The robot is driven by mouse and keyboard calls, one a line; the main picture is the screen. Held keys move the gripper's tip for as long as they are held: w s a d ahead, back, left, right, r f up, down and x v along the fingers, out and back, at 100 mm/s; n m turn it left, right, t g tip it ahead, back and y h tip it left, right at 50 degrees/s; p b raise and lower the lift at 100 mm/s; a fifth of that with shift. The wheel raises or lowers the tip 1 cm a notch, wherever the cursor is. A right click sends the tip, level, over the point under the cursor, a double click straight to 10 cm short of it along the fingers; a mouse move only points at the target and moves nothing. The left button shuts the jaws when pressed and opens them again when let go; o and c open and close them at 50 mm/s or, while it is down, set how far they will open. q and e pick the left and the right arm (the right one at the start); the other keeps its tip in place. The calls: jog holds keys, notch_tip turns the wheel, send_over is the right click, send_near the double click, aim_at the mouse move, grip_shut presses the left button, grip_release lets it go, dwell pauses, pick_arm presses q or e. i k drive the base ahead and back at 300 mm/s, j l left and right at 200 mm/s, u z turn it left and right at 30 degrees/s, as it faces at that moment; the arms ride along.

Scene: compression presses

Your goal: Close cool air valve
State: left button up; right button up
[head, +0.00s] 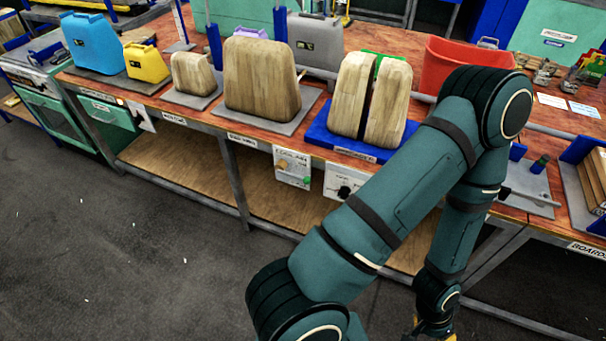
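A white control panel (293,167) hangs on the bench's front edge, with a tan knob (282,163) and a small green knob (307,181). Its lettering is too small to read surely. I cannot tell for sure which knob is the cool air valve. My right gripper (434,326) is at the bottom edge, low in front of the bench and right of both panels, apart from them. Its fingers are mostly cut off. My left gripper is out of view.
The wooden bench (225,118) carries tan mould blocks (261,77) on plates, a blue jug (90,42), a yellow jug (146,62) and a red bin (462,62). My arm crosses the bench's right part. The grey floor (150,240) at left is open.

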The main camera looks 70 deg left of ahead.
aim_at(306, 180)
jog(key=u, duration=2.45)
jog(key=i+j+u, duration=0.3)
jog(key=i, duration=0.2)
